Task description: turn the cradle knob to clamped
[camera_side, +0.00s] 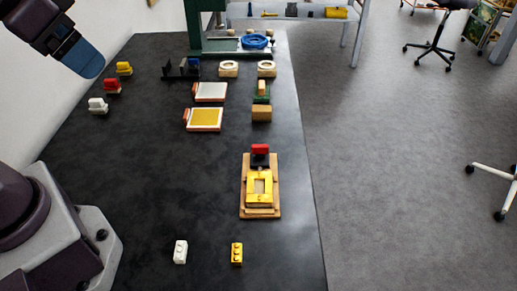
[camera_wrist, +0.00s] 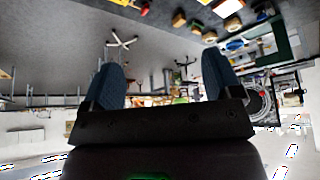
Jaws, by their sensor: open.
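The cradle seems to be the wooden base (camera_side: 276,208) at the right of the table, carrying a yellow frame (camera_side: 249,190) with a rectangular opening. A red knob-like block (camera_side: 261,149) on a black block (camera_side: 260,161) stands at its far end. I cannot tell for certain that this is the cradle knob, or which way it is set. My gripper (camera_side: 83,58) is high at the upper left, far from the cradle. In the wrist view my gripper (camera_wrist: 162,82) has its two blue fingers wide apart with nothing between them.
Yellow, red and white small blocks (camera_side: 113,87) stand at the left. White-and-orange trays (camera_side: 210,91), wooden rings (camera_side: 229,69) and a green stand (camera_side: 216,45) are farther back. A white brick (camera_side: 180,252) and a yellow brick (camera_side: 237,254) lie in front. The table's left-middle is clear.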

